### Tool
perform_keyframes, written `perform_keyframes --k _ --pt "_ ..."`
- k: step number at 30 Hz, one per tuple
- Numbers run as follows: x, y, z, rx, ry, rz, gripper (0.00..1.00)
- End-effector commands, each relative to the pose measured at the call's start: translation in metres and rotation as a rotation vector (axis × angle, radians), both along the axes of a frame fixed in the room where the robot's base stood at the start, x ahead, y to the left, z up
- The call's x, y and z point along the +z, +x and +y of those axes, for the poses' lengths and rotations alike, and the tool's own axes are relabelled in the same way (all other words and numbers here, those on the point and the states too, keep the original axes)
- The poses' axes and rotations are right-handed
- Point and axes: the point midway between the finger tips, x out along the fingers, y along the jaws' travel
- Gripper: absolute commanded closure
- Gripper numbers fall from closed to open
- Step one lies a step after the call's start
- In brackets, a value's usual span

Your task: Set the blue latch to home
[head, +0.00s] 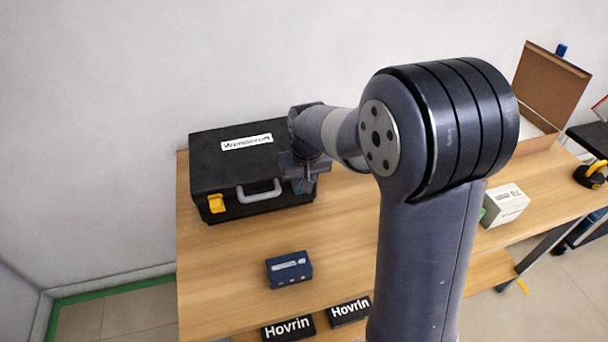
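A black toolbox (213,165) labelled "Wemberem", as far as I can read it, stands closed at the back left of the wooden table. It has a grey handle (262,192) and a yellow latch (216,204) at the left of its front. A small blue part at the right of its front, seemingly the blue latch (303,186), shows just below my gripper (304,178). My gripper is at the right front of the toolbox and hides much of this part. The fingers are too small and dark to tell whether they are open or touching it.
A blue box (289,270) sits on the table in front of the toolbox. Two black "Hovrin" boxes (288,328) lie nearer. A white-and-green box (506,205) and an open brown case (548,82) are at the right. The wall is close behind the toolbox.

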Motion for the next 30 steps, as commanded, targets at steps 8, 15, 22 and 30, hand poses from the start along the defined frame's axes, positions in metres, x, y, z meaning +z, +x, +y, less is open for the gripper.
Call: perform_keyframes --k 8,15,22,30 --pt "0.0021 0.0039 0.0007 0.000 -0.009 0.042 0.97" --pt "0.0017 0.0040 0.0007 0.000 -0.008 0.041 0.98" --pt "0.0014 0.0036 0.0007 0.000 -0.008 0.041 0.56" --pt "0.0018 0.0033 0.0007 0.000 -0.009 0.042 0.53"
